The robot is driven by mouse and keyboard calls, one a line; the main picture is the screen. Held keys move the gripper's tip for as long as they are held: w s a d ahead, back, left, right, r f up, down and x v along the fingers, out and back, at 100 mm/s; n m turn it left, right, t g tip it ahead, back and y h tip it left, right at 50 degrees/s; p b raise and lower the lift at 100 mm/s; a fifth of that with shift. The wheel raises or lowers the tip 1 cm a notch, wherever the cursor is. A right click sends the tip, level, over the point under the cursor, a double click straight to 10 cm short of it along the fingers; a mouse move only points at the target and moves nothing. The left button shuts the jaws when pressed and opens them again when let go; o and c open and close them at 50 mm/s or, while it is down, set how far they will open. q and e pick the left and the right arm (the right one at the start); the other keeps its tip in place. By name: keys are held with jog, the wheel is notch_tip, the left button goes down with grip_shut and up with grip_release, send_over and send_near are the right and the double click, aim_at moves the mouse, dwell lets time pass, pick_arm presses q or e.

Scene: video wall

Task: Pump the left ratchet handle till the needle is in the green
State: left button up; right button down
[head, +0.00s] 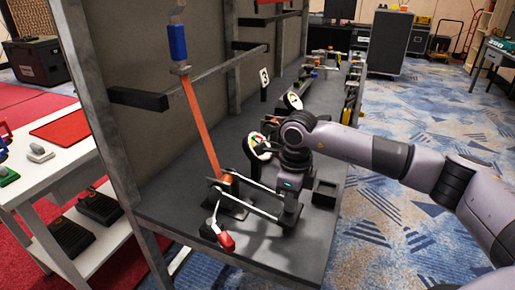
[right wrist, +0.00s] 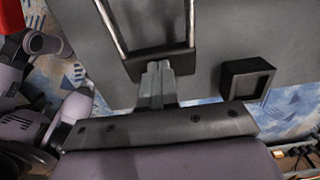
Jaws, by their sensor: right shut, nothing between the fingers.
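The near ratchet (head: 225,187) sits on the dark bench, with an orange strap (head: 203,128) running up from it to a blue block. Its handle, two pale metal rods (head: 252,207) with a dark crossbar, reaches right, low over the bench. In the right wrist view the crossbar (right wrist: 160,60) lies just beyond my fingertips. My right gripper (head: 289,212) is shut and empty, at the crossbar; its fingers (right wrist: 158,82) touch or nearly touch it. The round gauge (head: 259,147) behind shows green and red, partly hidden by my wrist; its needle is unclear. My left gripper is out of view.
A red-tipped lever (head: 226,241) stands at the bench's near edge. An open black box (head: 325,193) sits right of my gripper and also shows in the wrist view (right wrist: 246,80). A second gauge (head: 293,101) stands farther back. A white table (head: 45,165) is at left.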

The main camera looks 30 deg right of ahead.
jog(key=shift+f, duration=0.25)
pick_arm(q)
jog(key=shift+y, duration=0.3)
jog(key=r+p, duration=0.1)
jog(key=p, duration=0.1)
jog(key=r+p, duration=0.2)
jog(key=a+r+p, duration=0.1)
jog(key=p, duration=0.2)
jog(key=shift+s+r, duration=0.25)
pick_arm(e)
notch_tip(320, 180, up, 10)
jog(key=shift+f, duration=0.25)
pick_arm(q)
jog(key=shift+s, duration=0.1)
pick_arm(e)
jog(key=shift+s, duration=0.1)
